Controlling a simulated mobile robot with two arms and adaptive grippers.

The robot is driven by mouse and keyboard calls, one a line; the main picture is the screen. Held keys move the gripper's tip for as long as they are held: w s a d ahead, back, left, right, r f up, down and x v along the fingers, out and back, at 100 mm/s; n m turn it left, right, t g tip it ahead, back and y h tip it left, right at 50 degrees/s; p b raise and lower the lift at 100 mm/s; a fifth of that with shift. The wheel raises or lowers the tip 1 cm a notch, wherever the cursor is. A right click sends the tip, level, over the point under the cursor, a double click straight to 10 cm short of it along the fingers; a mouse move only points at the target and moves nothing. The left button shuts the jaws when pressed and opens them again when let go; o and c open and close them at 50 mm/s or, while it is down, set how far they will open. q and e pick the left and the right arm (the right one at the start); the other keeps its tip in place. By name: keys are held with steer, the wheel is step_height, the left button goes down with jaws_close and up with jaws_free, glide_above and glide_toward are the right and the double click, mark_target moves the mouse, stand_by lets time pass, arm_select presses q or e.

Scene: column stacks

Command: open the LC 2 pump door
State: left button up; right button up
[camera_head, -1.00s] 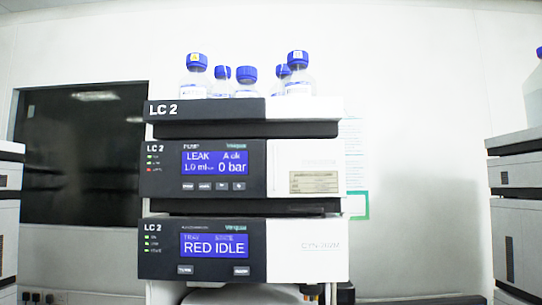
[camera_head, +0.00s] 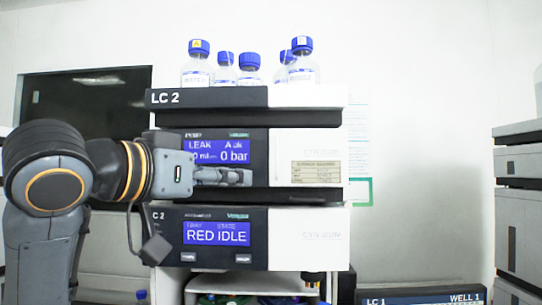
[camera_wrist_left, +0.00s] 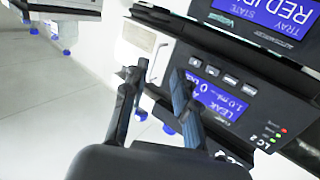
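The LC 2 pump (camera_head: 255,157) is the dark module in the middle of the stack. Its display reads LEAK and 0 bar. The pump's white right-hand front panel, the door (camera_head: 305,148), bears a beige label and looks closed. My left gripper (camera_head: 243,176) reaches in from the left across the lower part of the pump display, its tips just left of the white panel. In the left wrist view the pump display (camera_wrist_left: 222,98) appears upside down, and the two fingers (camera_wrist_left: 152,92) are apart with nothing between them. My right gripper is in no view.
Above the pump is the LC 2 top tray (camera_head: 208,97) with several blue-capped bottles (camera_head: 249,72). Below is the autosampler (camera_head: 225,238) reading RED IDLE. An LC 1 unit (camera_head: 420,296) shows at bottom right. Another stack (camera_head: 515,205) stands at far right.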

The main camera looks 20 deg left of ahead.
mark_target(276, 156)
arm_select(q)
step_height(276, 156, up, 4)
steer(key=s, duration=0.2)
steer(key=shift+t, duration=0.3)
steer(key=p+x, duration=0.2)
steer(key=x, duration=0.4)
steer(key=p+x, duration=0.3)
steer(key=x, duration=0.4)
steer(key=shift+a+f, duration=0.15)
steer(key=shift+f, duration=0.05)
steer(key=shift+w, duration=0.1)
steer(key=shift+c, duration=0.5)
jaws_close()
